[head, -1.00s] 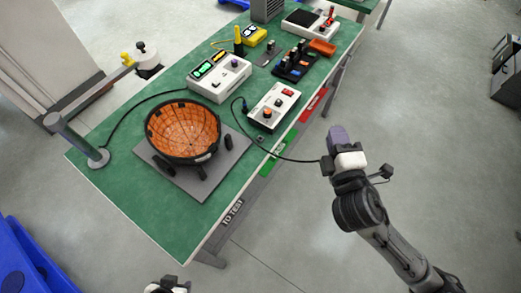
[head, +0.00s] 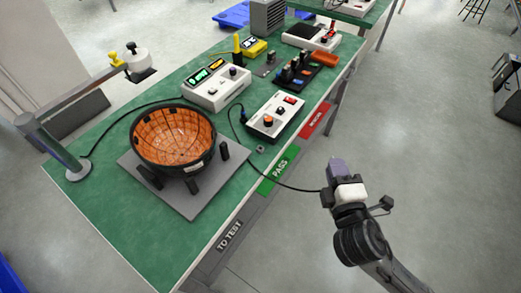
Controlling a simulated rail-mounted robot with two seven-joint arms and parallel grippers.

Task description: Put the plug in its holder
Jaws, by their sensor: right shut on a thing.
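My right gripper (head: 345,184) is shut on the plug (head: 337,168), a purple-grey block. It is held over open floor, right of the bench's front edge. A black cable (head: 290,188) runs from the white control box (head: 274,117) on the bench to the plug. The holder is not clear to me; a small grey round fitting (head: 260,149) sits near the bench edge below the control box. My left gripper is out of view.
The green bench (head: 95,225) carries an orange-lined black bowl (head: 172,137) on a grey plate, a white meter box (head: 216,89), and a dark rack (head: 303,76) with several small parts. Green PASS and red labels mark the front edge.

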